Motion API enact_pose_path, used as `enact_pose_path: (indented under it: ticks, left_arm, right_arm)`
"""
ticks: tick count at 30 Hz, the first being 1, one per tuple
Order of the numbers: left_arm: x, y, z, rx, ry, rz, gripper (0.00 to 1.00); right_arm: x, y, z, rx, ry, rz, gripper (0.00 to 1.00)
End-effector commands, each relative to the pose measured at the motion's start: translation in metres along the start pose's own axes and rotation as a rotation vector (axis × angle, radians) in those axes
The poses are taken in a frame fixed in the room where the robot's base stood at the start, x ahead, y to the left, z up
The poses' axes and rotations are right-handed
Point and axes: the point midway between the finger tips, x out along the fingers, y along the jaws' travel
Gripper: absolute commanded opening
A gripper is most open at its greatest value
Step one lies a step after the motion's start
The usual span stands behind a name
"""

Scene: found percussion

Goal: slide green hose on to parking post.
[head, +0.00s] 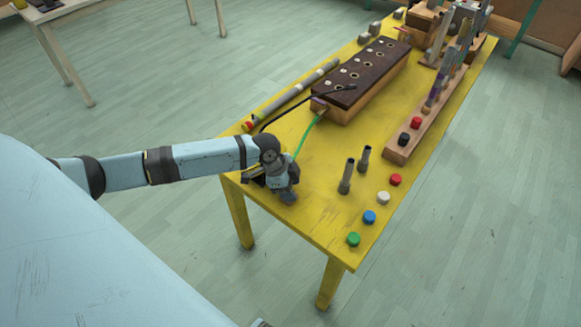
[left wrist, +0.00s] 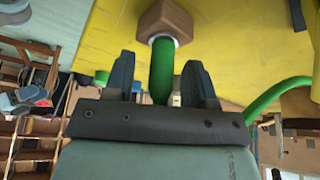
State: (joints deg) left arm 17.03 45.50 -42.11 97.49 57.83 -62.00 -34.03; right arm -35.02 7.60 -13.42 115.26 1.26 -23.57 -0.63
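The green hose (head: 307,138) runs from the near end of a dark-topped wooden box down to my left gripper (head: 286,190), at the near left corner of the yellow table. In the left wrist view the hose (left wrist: 162,72) passes between the two fingers of my left gripper (left wrist: 158,68), with a gap on each side. The fingers are open. The hose end meets a whitish ring on a brown wooden block (left wrist: 164,17), probably the parking post; how far it is seated I cannot tell. The head view hides this contact behind the gripper. My right gripper is not in view.
On the yellow table (head: 325,215) stand two dark tubes (head: 347,176). Several coloured caps lie along the right edge, including a green one (head: 353,239). The dark-topped box (head: 365,75), a black mallet and a long grey tube (head: 300,88) lie farther back.

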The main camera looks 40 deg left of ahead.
Motion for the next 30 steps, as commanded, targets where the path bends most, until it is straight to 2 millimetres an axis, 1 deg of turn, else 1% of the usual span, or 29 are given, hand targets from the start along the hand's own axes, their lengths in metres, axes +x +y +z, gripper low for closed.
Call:
enact_pose_path:
  ticks: [5,6,8,11,24,27,30]
  left_arm:
    - [0.0,0.0,0.0,0.0,0.0,0.0,0.51]
    - [0.0,0.0,0.0,0.0,0.0,0.0,0.51]
    - [-0.01,-0.001,-0.004,0.002,0.002,-0.002,0.51]
    - [-0.029,-0.001,-0.012,0.003,0.002,-0.003,0.51]
    - [-0.13,-0.001,-0.054,0.003,0.002,-0.004,0.51]
    - [-0.15,-0.001,-0.063,0.002,0.002,-0.004,0.51]
    - [-0.165,-0.001,-0.069,0.002,0.001,-0.002,0.51]
  right_arm:
    - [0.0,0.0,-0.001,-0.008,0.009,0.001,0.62]
    - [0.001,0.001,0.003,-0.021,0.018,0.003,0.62]
    - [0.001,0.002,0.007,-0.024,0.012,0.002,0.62]
    - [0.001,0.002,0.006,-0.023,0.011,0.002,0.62]
    - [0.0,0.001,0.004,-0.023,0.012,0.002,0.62]
    - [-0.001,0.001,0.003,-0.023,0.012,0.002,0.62]
    - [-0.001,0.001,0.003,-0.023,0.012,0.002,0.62]
